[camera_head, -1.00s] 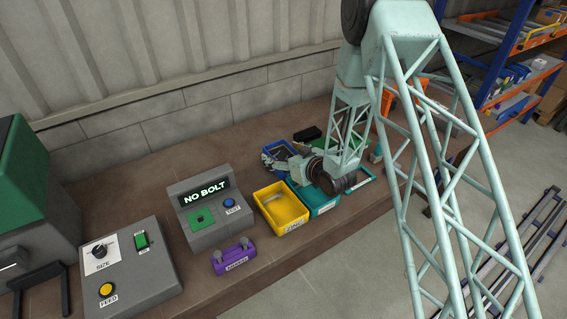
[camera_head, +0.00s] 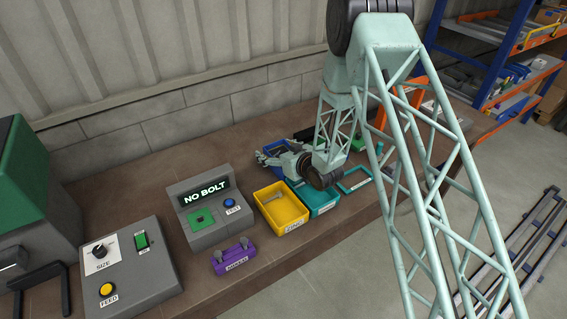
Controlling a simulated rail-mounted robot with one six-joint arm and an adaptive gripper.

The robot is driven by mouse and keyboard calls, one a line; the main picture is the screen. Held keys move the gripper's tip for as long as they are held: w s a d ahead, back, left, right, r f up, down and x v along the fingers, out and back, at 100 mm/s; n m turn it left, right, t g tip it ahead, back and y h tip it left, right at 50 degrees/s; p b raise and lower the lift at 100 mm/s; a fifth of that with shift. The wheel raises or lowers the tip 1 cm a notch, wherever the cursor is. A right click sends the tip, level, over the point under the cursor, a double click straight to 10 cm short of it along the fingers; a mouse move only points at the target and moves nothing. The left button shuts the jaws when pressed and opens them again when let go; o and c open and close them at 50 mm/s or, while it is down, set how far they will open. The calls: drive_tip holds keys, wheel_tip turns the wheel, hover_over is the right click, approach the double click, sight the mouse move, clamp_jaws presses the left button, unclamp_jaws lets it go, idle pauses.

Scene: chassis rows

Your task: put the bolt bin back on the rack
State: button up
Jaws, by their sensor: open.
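Several open bins stand on the brown bench: a yellow bin (camera_head: 293,222) labelled ZINC with a pale bolt-like piece inside, a teal bin (camera_head: 321,203) right of it, and a blue bin (camera_head: 263,157) behind. I cannot tell which is the bolt bin. My gripper (camera_head: 277,164) is open, low at the blue bin, and partly covers it with my wrist. Whether the fingers touch the bin is too small to tell. A rack (camera_head: 497,62) with blue posts and orange beams stands at the far right, holding boxes and bins.
A grey NO BOLT console (camera_head: 205,205), a purple holder (camera_head: 233,258) and a FEED/SIZE panel (camera_head: 122,268) stand left on the bench. A teal frame (camera_head: 356,181) lies right of the bins. Metal rails (camera_head: 525,245) lie on the floor. The bench front is partly clear.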

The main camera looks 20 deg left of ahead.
idle(0.5)
drive_tip(key=c, duration=1.1)
drive_tip(key=shift+r, duration=0.15)
drive_tip(key=shift+r, duration=4.9)
